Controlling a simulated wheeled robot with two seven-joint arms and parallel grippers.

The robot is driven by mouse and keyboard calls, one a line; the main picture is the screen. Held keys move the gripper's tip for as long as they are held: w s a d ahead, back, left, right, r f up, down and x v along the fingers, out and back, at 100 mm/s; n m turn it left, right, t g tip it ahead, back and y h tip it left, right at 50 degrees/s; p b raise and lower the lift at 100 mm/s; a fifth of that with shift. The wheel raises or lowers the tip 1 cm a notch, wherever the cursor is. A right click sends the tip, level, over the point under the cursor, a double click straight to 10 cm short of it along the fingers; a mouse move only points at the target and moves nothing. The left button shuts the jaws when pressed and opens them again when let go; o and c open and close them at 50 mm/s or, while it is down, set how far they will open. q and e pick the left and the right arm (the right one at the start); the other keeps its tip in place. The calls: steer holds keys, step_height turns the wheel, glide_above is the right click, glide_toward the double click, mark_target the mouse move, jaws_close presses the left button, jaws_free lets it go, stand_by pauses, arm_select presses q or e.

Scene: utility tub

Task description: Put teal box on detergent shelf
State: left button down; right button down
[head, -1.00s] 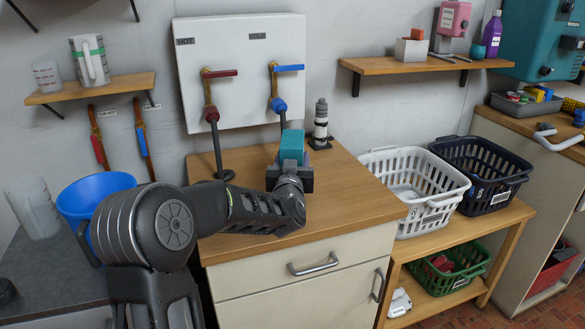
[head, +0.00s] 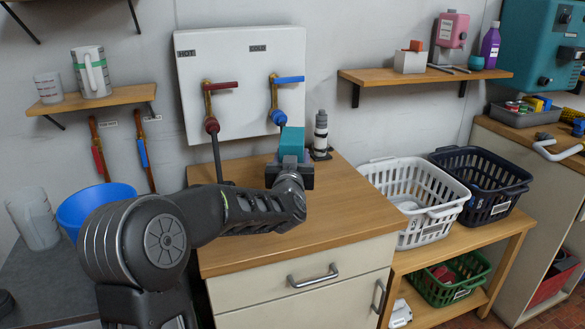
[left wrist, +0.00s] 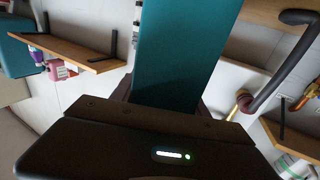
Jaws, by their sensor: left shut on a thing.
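The teal box (head: 292,142) is held upright by my left gripper (head: 290,165) above the wooden cabinet top, in front of the taps. In the left wrist view the teal box (left wrist: 178,55) stands out from between the jaws of my left gripper (left wrist: 165,108). My right gripper is not in view.
The cabinet top (head: 330,205) is mostly clear, with a grey-and-black cylinder (head: 320,135) at its back. A white panel with red and blue taps (head: 243,85) is on the wall. White (head: 440,222) and dark (head: 505,205) baskets stand at the right. The left shelf (head: 90,99) holds jugs.

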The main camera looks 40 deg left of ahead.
mark_target(292, 135)
arm_select(q)
step_height(292, 135, up, 6)
steer(key=shift+r+p, duration=0.1)
steer(key=shift+p, duration=0.3)
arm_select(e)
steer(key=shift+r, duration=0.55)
